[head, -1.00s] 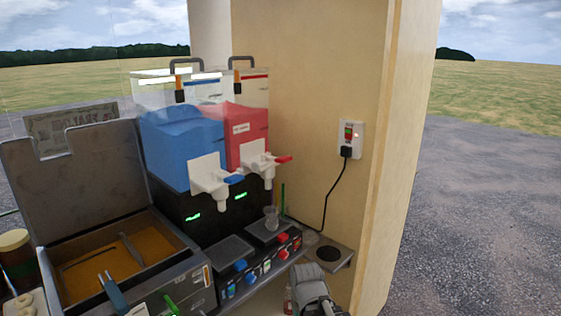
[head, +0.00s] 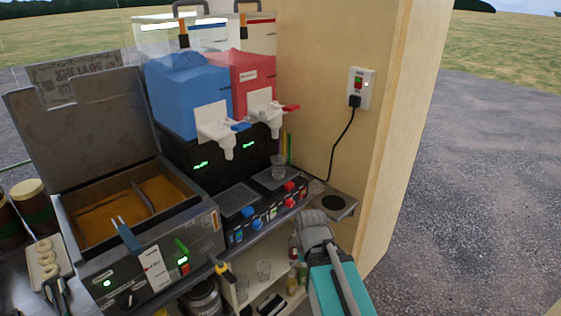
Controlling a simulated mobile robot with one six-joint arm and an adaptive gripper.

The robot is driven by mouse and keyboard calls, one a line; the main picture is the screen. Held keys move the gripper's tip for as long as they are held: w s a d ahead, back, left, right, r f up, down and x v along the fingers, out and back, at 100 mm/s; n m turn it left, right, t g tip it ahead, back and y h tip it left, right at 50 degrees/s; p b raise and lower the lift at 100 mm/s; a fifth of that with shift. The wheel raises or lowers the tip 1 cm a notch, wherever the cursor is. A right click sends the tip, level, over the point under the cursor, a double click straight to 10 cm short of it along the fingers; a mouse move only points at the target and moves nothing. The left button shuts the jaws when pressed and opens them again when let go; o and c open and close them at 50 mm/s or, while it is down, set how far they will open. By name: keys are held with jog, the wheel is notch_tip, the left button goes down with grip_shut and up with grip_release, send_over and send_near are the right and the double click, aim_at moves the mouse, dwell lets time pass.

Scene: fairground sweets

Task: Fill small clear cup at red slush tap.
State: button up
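The slush machine has a blue tank and a red tank (head: 254,80) side by side. The red tank's white tap (head: 265,108) has a red lever (head: 291,108). A small clear cup (head: 277,168) stands upright on the right drip tray (head: 268,183), below the red tap and apart from its spout. The cup looks clear, with no red visible in it, but it is small in view. My gripper (head: 312,220) is in front of the machine to the lower right, clear of the cup and the lever.
A fryer with a raised lid (head: 80,115) stands left of the machine. A side wall (head: 325,60) with a plugged-in cable (head: 345,135) closes the right. Several cups (head: 262,270) and bottles stand on the lower shelf.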

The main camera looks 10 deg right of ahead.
jog(key=shift+w+r, duration=0.15)
jog(key=shift+r, duration=0.05)
jog(key=c, duration=0.4)
jog(key=shift+w+r+p, duration=0.15)
jog(key=shift+r+p, duration=0.15)
jog(key=shift+p, duration=0.2)
jog(key=shift+c, duration=1.3)
jog(key=r+p, duration=0.1)
jog(key=w, duration=0.1)
jog(key=w+r+n+y+p, duration=0.1)
jog(key=shift+a+r+t+p, duration=0.3)
jog(key=shift+r+p, duration=0.05)
grip_shut()
jog(key=w+d+r+n+t+y+p, duration=0.2)
jog(key=w+r+p, duration=0.6)
jog(key=r, duration=0.6)
jog(key=w+d+r+n+t+y+p, duration=0.2)
jog(key=w+d+r+t+p, duration=0.1)
jog(key=w+r+p, duration=0.6)
jog(key=w+d+r+n+t+y+p, duration=0.2)
jog(key=w+r+t+p, duration=0.3)
jog(key=r+p, duration=0.9)
jog(key=shift+w+d+r+y+p, duration=0.5)
jog(key=shift+w+r, duration=1.35)
jog(key=shift+r, duration=1)
jog(key=shift+d, duration=0.1)
